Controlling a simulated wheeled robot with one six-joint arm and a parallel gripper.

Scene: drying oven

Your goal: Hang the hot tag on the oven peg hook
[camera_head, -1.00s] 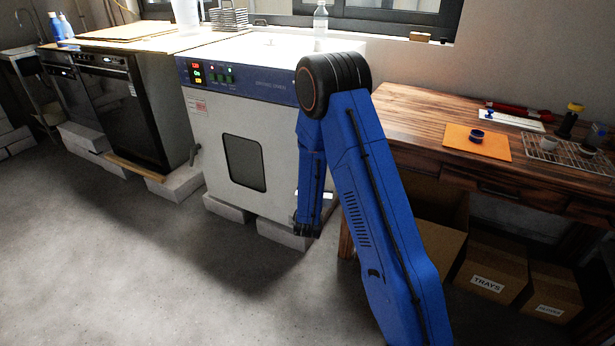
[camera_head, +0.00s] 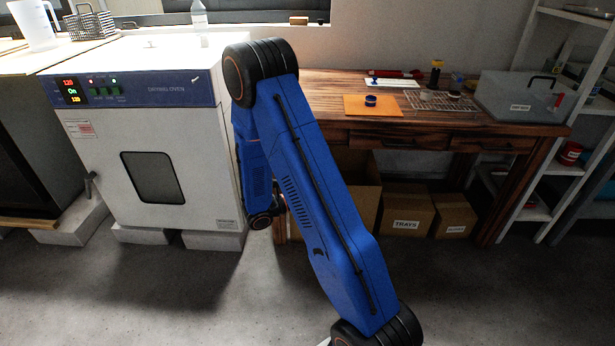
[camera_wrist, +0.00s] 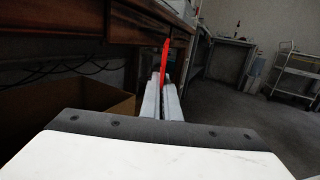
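The drying oven (camera_head: 150,130) stands at left in the head view, with a blue control panel and lit displays. A small pale peg (camera_head: 195,80) sticks out near the panel's right end and looks like the peg hook. In the wrist view my gripper (camera_wrist: 166,88) has its two fingers close together around a thin red piece (camera_wrist: 166,55), seen edge-on and standing up beyond the fingertips. It looks like the hot tag; its face and any hole cannot be seen. In the head view my blue arm hides the gripper; it hangs low, between oven and table.
The wooden table (camera_head: 330,92) stands right of the oven, bearing an orange mat (camera_head: 372,106), a wire rack (camera_head: 440,102) and a clear box (camera_head: 520,97). Cardboard boxes (camera_head: 405,210) sit underneath. A shelf (camera_head: 570,100) is at far right. The front floor is clear.

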